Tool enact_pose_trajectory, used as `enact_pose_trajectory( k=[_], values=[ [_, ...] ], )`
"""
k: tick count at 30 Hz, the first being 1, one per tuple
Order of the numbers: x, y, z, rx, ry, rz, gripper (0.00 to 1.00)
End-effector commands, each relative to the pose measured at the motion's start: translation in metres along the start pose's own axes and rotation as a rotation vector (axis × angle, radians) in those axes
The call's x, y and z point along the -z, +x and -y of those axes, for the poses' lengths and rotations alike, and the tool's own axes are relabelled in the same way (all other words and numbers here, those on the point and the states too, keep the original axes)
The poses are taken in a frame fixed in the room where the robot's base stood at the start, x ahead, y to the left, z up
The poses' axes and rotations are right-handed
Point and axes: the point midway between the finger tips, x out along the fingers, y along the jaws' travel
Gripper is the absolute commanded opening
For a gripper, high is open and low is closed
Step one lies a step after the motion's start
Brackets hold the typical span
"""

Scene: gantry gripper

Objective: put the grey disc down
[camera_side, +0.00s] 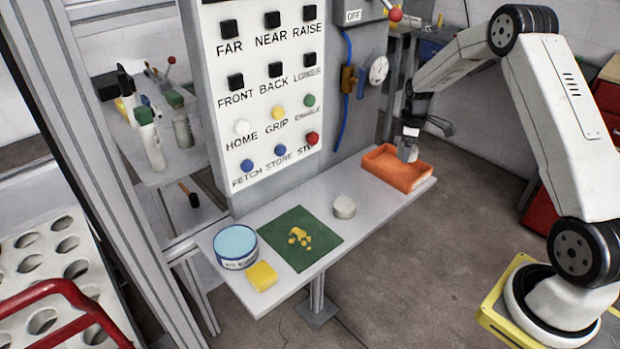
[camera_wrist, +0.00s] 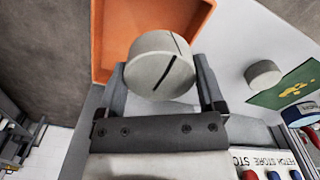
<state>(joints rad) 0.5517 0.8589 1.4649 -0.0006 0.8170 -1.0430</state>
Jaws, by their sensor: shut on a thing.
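My gripper (camera_wrist: 160,82) is shut on a grey disc (camera_wrist: 162,62), a short pale cylinder with a dark slot across its face. In the side view my gripper (camera_side: 411,126) points down with the disc (camera_side: 407,151) at the orange tray (camera_side: 402,184), near its back edge. In the wrist view the disc overlaps the wall of the orange tray (camera_wrist: 104,40). I cannot tell whether the disc touches the tray. A second, similar grey disc (camera_side: 344,207) stands on the shelf, apart from the gripper; it also shows in the wrist view (camera_wrist: 263,74).
The grey shelf (camera_side: 376,220) also carries a green mat (camera_side: 285,250) with yellow bits, a blue-topped tin (camera_side: 236,247) and a yellow block (camera_side: 262,276). A button panel (camera_side: 262,100) rises behind it. Bare shelf lies between the second disc and the tray.

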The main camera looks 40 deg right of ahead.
Motion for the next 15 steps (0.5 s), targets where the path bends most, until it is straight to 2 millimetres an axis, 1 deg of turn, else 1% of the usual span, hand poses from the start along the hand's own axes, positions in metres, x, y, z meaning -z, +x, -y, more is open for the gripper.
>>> enact_pose_trajectory(
  k=[1,9,15],
  values=[
    [0.003,0.006,-0.004,0.000,0.000,0.000,0.04],
    [0.015,0.031,-0.021,0.000,0.000,0.000,0.04],
    [0.020,0.040,-0.027,-0.002,0.000,-0.001,0.04]
  ],
)
